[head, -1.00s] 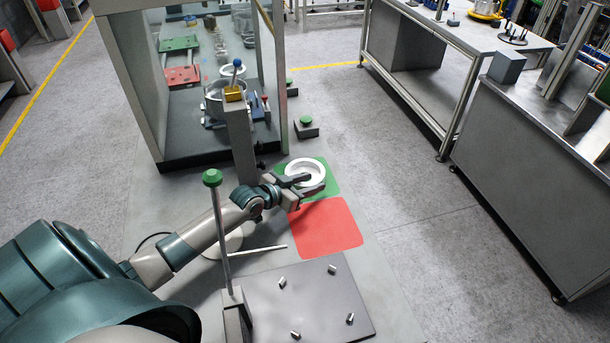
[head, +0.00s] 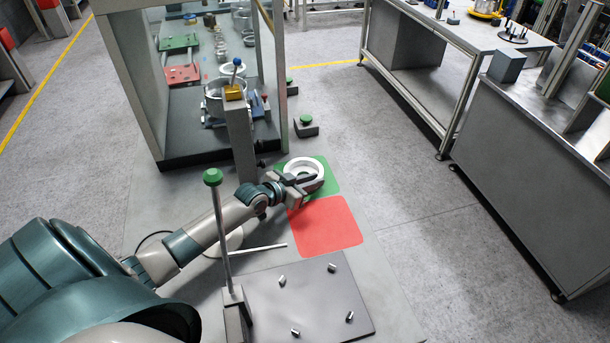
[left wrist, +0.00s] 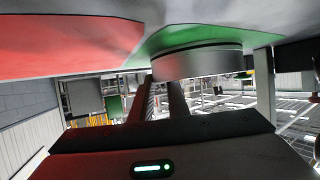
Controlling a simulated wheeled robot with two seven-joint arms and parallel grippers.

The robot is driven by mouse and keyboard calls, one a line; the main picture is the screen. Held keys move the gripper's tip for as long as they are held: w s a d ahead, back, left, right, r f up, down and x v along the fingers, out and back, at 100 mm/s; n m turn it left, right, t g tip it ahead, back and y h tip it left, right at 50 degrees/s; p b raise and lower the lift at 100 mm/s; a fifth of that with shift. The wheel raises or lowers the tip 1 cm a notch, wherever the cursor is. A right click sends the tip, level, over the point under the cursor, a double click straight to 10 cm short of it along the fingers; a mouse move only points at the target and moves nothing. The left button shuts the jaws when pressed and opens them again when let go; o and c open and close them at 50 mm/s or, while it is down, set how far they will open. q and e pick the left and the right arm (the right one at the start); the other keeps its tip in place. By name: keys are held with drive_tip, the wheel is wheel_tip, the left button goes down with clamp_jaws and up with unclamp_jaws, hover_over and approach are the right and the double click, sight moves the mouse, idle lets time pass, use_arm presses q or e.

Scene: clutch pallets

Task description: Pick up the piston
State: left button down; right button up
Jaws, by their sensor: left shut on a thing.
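The piston, a white ring-shaped part (head: 303,164), sits on the green mat (head: 331,184) ahead of my left arm. My left gripper (head: 313,181) is at the near side of the piston, with its fingers shut on the ring's near wall. In the left wrist view the piston (left wrist: 197,63) shows as a pale, short cylinder against the green mat (left wrist: 190,36), with the dark fingers (left wrist: 160,96) reaching to its edge. The fingers hide part of the ring's near side. My right gripper is not in view.
A red mat (head: 326,226) lies in front of the green one. A dark plate (head: 312,300) with several small metal pins and a green-topped post (head: 213,178) stand nearer. A grey post (head: 240,140) rises left of the piston. A green button box (head: 306,126) stands behind.

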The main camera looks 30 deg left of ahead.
use_arm(q)
drive_tip(key=shift+r, duration=0.2)
drive_tip(key=shift+r+b, duration=0.35)
drive_tip(key=shift+r, duration=0.25)
drive_tip(key=r, duration=0.1)
drive_tip(key=r+b, duration=0.1)
drive_tip(key=w+r, duration=0.1)
drive_tip(key=shift+d+r, duration=0.15)
drive_tip(key=shift+d, duration=0.25)
drive_tip(key=w+d+r+b, duration=0.4)
drive_tip(key=w+d+r, duration=0.2)
drive_tip(key=w, duration=0.2)
drive_tip(key=shift+w+d+r, duration=0.15)
